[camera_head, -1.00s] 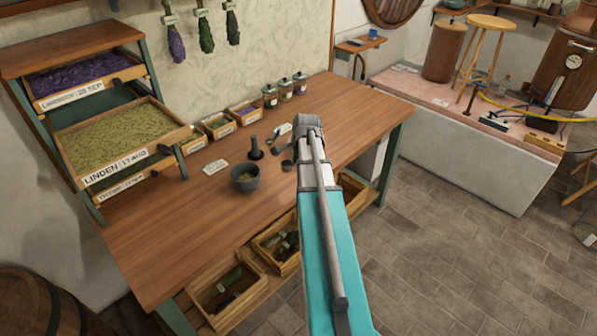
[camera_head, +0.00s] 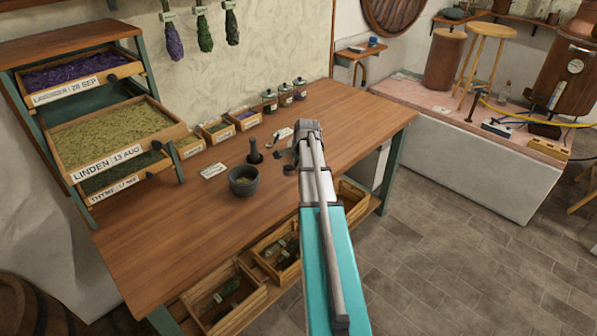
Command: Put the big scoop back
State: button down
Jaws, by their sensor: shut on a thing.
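My gripper (camera_head: 308,132) reaches over the right half of the wooden table and is seen from behind, with its fingertips hidden by its own body. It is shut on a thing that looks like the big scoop. A dark rounded piece (camera_head: 289,168) shows just left of the gripper, perhaps the scoop's bowl; I cannot tell whether it touches the table. Another small dark piece (camera_head: 278,150) lies near a white label card (camera_head: 284,134) on the table, left of the gripper.
A grey mortar (camera_head: 243,182) and dark pestle (camera_head: 254,153) stand left of the gripper. Small herb boxes (camera_head: 216,131) and lidded jars (camera_head: 285,94) line the wall. Drying trays (camera_head: 115,140) stand at left. The table's right end (camera_head: 370,120) is clear.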

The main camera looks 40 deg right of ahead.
jog(key=shift+f, duration=0.1)
jog(key=shift+w+d+f+b, duration=0.35)
jog(key=shift+f+b, duration=0.2)
jog(key=shift+b, duration=0.1)
jog(key=shift+f+b, duration=1.4)
jog(key=shift+f, duration=0.1)
jog(key=c, duration=0.6)
grip_release()
jog(key=shift+r, duration=0.2)
jog(key=p+v, duration=1.1)
jog(key=v, duration=0.1)
jog(key=shift+a, duration=0.1)
